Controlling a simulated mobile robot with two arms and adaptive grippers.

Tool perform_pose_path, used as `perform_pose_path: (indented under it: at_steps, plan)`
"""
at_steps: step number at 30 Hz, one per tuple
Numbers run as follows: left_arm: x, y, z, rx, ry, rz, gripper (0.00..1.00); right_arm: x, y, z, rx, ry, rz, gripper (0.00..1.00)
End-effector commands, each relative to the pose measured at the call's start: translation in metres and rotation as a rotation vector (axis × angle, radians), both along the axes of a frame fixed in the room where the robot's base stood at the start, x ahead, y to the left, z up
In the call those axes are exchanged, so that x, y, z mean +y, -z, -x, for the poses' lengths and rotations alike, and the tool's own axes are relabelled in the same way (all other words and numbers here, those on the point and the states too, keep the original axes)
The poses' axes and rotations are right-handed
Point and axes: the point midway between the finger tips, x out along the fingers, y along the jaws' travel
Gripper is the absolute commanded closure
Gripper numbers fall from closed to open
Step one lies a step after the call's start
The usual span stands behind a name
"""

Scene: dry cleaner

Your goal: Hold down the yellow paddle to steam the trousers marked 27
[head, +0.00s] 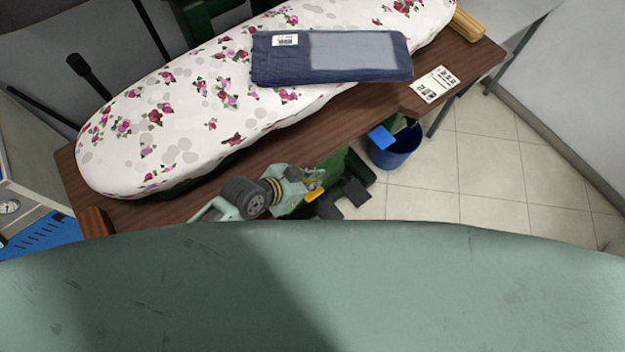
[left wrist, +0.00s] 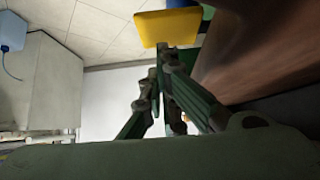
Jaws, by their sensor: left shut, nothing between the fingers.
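Folded dark blue trousers (head: 285,65) lie on the flowered board, with a paler panel and a white tag (head: 285,40); its number is too small to read. The yellow paddle (left wrist: 167,27) is a flat plate in the left wrist view; in the head view only a small yellow part (head: 313,193) shows beside my gripper. My left gripper (head: 316,178) is low at the table's front edge. It is shut and empty. In the left wrist view its fingertips (left wrist: 163,52) overlap the paddle's lower edge; I cannot tell whether they touch. My right gripper is out of view.
The flowered pressing board (head: 150,115) covers much of the brown table (head: 450,80). A printed card (head: 435,85) lies at the table's right. Black pedals (head: 355,193) and a dark blue bin (head: 393,157) stand below the edge. Tiled floor (head: 480,170) is open to the right.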

Motion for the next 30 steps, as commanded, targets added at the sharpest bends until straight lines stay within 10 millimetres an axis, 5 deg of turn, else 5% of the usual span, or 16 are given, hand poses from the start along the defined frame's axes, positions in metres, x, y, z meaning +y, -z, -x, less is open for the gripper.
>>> perform_pose_path:
  at_steps: [11, 20, 30]
  plan:
    - [0.000, -0.005, 0.000, 0.000, 0.000, 0.000, 1.00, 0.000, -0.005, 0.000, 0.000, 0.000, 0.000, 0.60]
    - [-0.002, -0.051, -0.006, 0.000, -0.005, -0.001, 1.00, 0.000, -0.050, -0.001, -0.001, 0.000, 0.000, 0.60]
    - [0.038, -0.087, 0.025, -0.001, -0.005, -0.002, 1.00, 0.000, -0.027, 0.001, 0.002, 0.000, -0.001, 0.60]
